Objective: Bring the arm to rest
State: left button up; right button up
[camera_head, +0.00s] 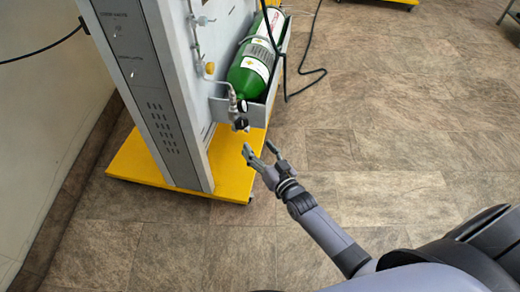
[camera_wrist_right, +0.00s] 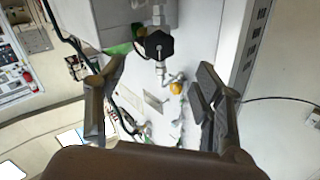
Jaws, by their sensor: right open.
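My right gripper (camera_head: 262,153) is open and empty in the head view, in front of the oxygen trainer (camera_head: 168,90). It is just below and to the right of the cylinder's valve fittings (camera_head: 240,110), apart from them. In the right wrist view the open fingers (camera_wrist_right: 160,105) frame a black valve knob (camera_wrist_right: 159,45) that lies beyond them; I see no contact. The green oxygen cylinder (camera_head: 250,68) lies tilted in its grey holder on the trainer's side. My left gripper is not in view.
The trainer stands on a yellow base (camera_head: 130,165) near a pale wall (camera_head: 40,120) on the left. A black cable (camera_head: 305,75) hangs beside the cylinder and runs onto the floor. The tiled floor (camera_head: 400,110) to the right is clear.

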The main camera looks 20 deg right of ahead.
dwell(0.5)
